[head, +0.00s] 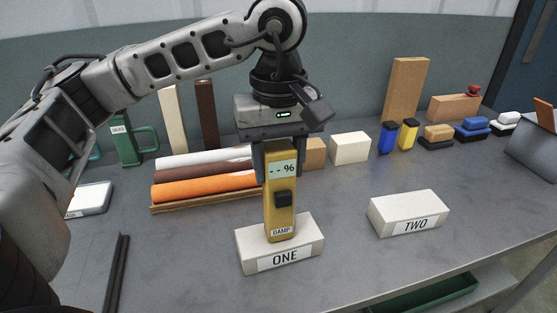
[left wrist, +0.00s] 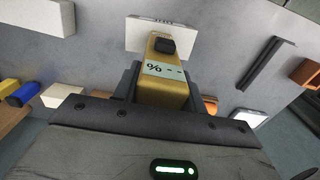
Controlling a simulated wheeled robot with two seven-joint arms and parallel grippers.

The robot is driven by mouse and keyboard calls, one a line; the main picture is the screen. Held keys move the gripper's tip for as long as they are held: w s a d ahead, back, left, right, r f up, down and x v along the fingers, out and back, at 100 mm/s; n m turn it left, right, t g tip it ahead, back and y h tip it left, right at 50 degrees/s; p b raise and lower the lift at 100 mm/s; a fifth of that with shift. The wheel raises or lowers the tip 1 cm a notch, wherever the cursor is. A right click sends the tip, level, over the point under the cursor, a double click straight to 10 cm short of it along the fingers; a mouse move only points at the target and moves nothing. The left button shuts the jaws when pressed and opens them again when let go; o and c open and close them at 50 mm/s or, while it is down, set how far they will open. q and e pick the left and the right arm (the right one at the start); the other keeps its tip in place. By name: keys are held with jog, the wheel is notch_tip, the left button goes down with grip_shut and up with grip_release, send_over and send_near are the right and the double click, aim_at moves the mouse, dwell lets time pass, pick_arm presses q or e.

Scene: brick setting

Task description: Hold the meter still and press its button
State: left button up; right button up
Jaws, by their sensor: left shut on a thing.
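The yellow damp meter (head: 280,222) stands upright with its lower end at the white brick labelled ONE (head: 308,250). I cannot tell whether it touches the brick. Its screen (head: 282,170) reads "-- %", and its dark button (head: 283,199) sits below the screen. My left gripper (head: 279,152) is shut on the meter's upper part from above. In the left wrist view the meter (left wrist: 158,91) lies between the fingers, with its button (left wrist: 165,45) uncovered. The white brick labelled TWO (head: 407,208) lies to the right. My right gripper is not in view.
Rolls in white, brown and orange (head: 205,186) lie behind on the left. A green holder (head: 130,145), a pale block (head: 350,148), blue and yellow small items (head: 388,138) and several brushes or sponges stand along the back. The grey table (head: 345,255) is clear around both bricks.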

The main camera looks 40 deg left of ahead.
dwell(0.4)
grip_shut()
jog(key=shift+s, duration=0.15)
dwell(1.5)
